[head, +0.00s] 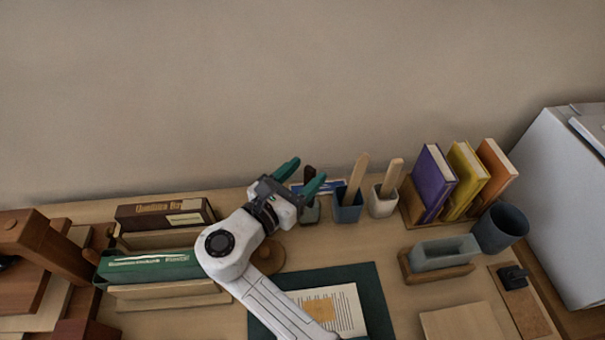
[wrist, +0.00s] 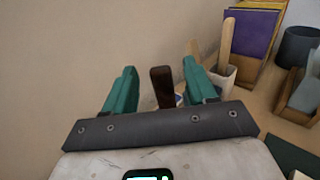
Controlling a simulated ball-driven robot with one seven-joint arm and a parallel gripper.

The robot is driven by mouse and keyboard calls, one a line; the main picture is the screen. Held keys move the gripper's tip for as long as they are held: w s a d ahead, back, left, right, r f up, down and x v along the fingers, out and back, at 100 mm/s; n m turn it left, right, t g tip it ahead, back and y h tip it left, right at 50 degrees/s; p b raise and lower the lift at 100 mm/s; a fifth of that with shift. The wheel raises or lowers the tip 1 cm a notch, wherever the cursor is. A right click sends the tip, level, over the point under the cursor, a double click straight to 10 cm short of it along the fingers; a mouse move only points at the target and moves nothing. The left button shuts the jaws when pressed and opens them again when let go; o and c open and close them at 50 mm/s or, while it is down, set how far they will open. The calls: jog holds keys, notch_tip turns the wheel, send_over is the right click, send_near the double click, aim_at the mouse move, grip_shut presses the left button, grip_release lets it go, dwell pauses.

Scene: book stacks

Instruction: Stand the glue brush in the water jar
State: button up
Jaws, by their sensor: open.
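My gripper (head: 300,178) is open, its teal fingers raised near the wall at the back of the desk. In the wrist view a dark brown handle (wrist: 163,88) shows upright between the fingers, with no finger clearly touching it. In the head view its top (head: 308,174) shows between the fingers above a small grey-green jar (head: 310,212), partly hidden by my gripper. To the right, a blue-grey cup (head: 348,208) and a white pot (head: 382,205) each hold a pale wooden stick. I cannot tell for sure which is the glue brush or which vessel is the water jar.
Purple, yellow and orange books (head: 465,180) stand in a rack right of the pots. Books in holders (head: 160,265) lie left. A green mat (head: 375,300) lies in front.

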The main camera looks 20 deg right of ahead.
jog(key=p+v, duration=0.3)
jog(key=v, duration=0.8)
dwell(1.0)
